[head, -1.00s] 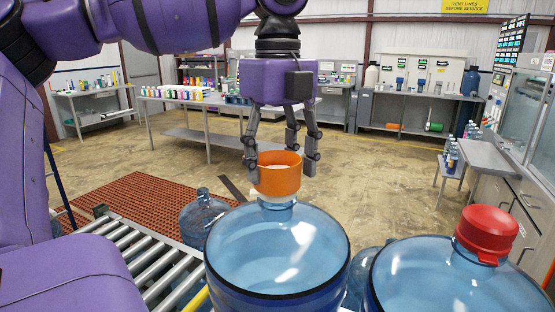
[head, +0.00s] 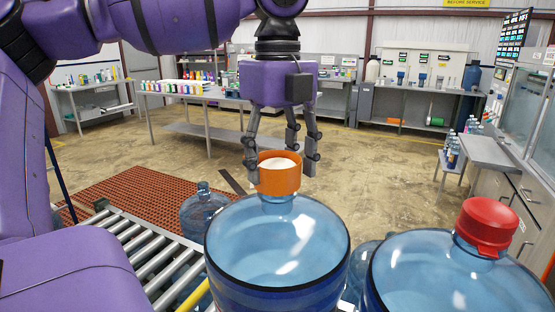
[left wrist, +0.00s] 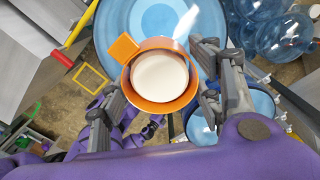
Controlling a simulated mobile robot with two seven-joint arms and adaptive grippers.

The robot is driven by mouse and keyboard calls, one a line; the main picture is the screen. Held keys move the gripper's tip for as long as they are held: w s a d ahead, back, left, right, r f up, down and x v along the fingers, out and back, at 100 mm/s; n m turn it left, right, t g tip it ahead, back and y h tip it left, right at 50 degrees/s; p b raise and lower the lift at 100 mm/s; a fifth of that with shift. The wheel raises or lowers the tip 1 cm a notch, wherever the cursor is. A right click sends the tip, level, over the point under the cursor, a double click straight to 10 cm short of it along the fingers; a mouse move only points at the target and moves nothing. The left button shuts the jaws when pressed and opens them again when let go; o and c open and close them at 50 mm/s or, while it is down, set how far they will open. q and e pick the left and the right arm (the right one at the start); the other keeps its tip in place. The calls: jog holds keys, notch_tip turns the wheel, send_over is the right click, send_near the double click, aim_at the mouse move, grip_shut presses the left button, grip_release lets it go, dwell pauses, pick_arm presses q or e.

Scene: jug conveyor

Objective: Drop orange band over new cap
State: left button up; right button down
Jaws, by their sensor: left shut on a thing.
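The orange band (head: 279,184) is around the white cap (head: 279,164) at the neck of the front blue jug (head: 277,245). My left gripper (head: 281,168) comes down from above and is shut on the band, with fingers at its sides. In the left wrist view the band (left wrist: 138,102) rings the white cap (left wrist: 160,79), with a flat tab (left wrist: 123,46) sticking out. The band hides the cap's lower side in the head view, so I cannot tell whether it is fully seated. My right gripper is not in view.
A second blue jug (head: 440,280) with a red cap and band (head: 486,226) stands close at the right. More jugs (head: 203,211) stand behind. A roller conveyor (head: 150,254) lies at the left. The floor behind is mostly open up to the workbenches (head: 205,97).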

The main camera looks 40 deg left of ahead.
pick_arm(q)
jog(key=o, duration=0.8)
jog(key=o, duration=0.5)
jog(key=shift+r, duration=0.1)
jog(key=shift+r+p, duration=0.35)
jog(key=shift+r, duration=4.05)
